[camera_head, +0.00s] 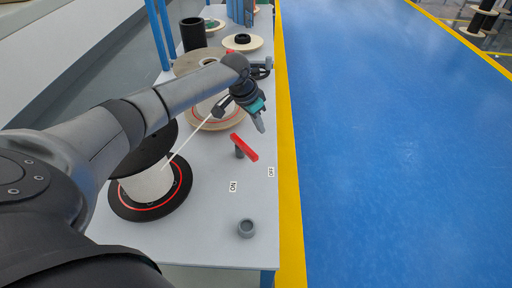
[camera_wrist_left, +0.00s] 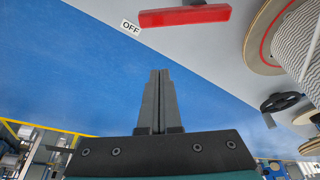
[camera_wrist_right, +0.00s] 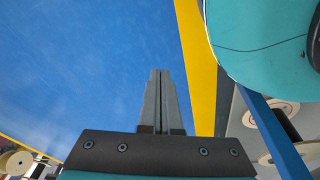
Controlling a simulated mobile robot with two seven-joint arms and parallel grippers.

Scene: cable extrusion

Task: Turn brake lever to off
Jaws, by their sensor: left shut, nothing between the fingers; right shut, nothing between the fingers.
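The red brake lever (camera_head: 246,149) sits on a short grey post (camera_head: 239,153) on the table. Its lower right end points roughly toward the OFF label (camera_head: 271,172); the ON label (camera_head: 233,186) lies below the lever. My left gripper (camera_head: 261,126) is shut and empty, above the table's right side just beyond the lever, apart from it. In the left wrist view, the red lever (camera_wrist_left: 186,17) shows above the closed fingers (camera_wrist_left: 160,72), with one end near the OFF label (camera_wrist_left: 130,26). My right gripper (camera_wrist_right: 160,72) is shut and empty over the blue floor, outside the head view.
A black-flanged spool (camera_head: 150,185) with white cable stands at the table's left; its strand runs up under my left arm. More reels (camera_head: 243,43) stand farther back. A grey cup (camera_head: 246,229) is near the front. Open blue floor (camera_head: 390,150) lies right of the table.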

